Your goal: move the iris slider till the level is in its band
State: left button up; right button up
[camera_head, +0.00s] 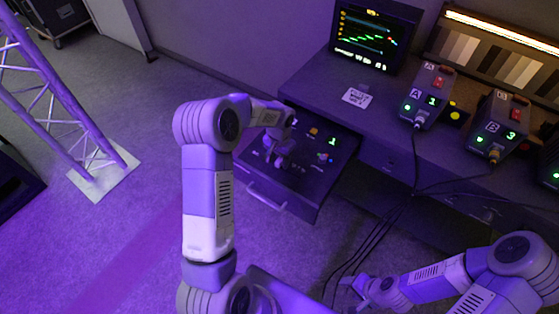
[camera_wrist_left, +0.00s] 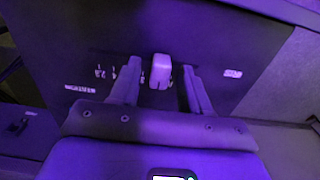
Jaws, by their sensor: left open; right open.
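The iris slider's pale knob (camera_wrist_left: 161,68) stands on the dark control panel (camera_wrist_left: 225,45), between the two fingers of my left gripper (camera_wrist_left: 160,84). Gaps show on both sides of the knob, so the fingers are open around it. A scale with printed marks lies beside the knob, partly hidden by a finger. In the head view my left gripper (camera_head: 280,158) is over the pulled-out panel (camera_head: 318,180) and hides the slider. My right gripper (camera_head: 356,286) is open and empty, low over the floor.
Box A (camera_head: 429,96) and box B (camera_head: 497,126) stand on the desk, with cables hanging down its front. A white note (camera_head: 357,97) lies on the desktop. The panel has a front handle (camera_head: 266,198). A truss (camera_head: 62,100) stands at the left; the floor between is clear.

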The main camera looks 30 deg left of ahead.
pick_arm(q)
jog(key=shift+f, duration=0.25)
jog(key=shift+c, duration=0.2)
grip_shut()
jog(key=shift+r+p, duration=0.1)
jog(key=shift+p, duration=0.25)
jog(key=shift+a, duration=0.1)
jog(key=shift+o, duration=0.2)
grip_release()
